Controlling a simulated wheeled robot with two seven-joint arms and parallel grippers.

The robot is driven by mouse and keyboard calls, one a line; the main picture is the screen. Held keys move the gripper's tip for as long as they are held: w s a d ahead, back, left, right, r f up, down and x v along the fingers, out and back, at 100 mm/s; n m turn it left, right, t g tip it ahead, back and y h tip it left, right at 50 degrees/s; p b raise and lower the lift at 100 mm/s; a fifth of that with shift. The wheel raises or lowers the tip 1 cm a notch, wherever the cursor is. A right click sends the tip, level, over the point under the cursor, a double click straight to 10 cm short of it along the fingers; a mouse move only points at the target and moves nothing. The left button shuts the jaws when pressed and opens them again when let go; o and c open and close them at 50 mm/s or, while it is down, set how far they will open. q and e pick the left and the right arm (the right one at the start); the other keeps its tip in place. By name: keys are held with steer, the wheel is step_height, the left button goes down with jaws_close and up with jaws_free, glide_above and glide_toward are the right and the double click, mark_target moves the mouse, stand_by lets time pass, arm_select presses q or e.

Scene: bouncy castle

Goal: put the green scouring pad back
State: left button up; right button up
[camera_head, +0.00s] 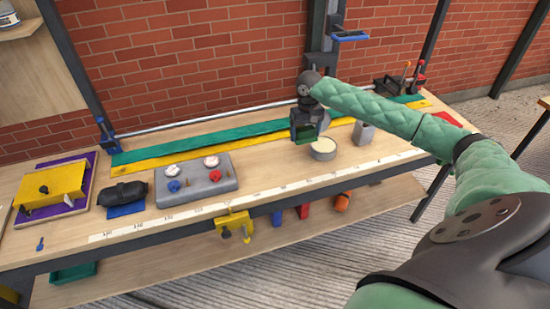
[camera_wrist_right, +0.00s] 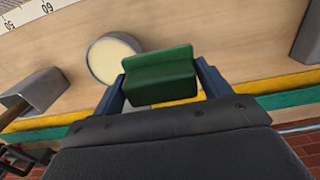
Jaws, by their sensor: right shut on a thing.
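The green scouring pad (camera_wrist_right: 160,78) is between the two fingers of my right gripper (camera_wrist_right: 160,88), which is shut on it. In the head view my right gripper (camera_head: 305,136) is over the workbench, and the pad (camera_head: 305,140) shows as a small dark green piece at its tip. A round tin with pale contents (camera_head: 322,149) stands just right of the gripper; it also shows beyond the pad in the wrist view (camera_wrist_right: 104,60). I cannot tell how high the pad is above the bench. My left gripper is not in view.
A grey box with knobs (camera_head: 197,187), a black case (camera_head: 123,194) and a yellow block (camera_head: 50,188) stand to the left. A grey metal holder (camera_head: 364,133) stands right of the tin. Green and yellow strips (camera_head: 200,142) run along the back. A yellow clamp (camera_head: 235,224) grips the front edge.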

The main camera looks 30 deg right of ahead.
steer(key=p, duration=0.4)
glide_above(279, 166)
step_height(279, 166, down, 5)
steer(key=shift+d+f, duration=0.1)
steer(key=shift+a+f, duration=0.15)
steer(key=shift+a, duration=0.05)
steer(key=shift+f+p, duration=0.35)
steer(key=shift+f, duration=0.25)
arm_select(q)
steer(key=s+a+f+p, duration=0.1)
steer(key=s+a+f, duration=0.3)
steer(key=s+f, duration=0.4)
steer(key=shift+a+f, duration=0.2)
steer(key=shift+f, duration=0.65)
arm_select(e)
steer(key=shift+f, duration=1.5)
steer(key=shift+d, duration=0.1)
steer(key=o, duration=1)
steer(key=shift+c, duration=0.2)
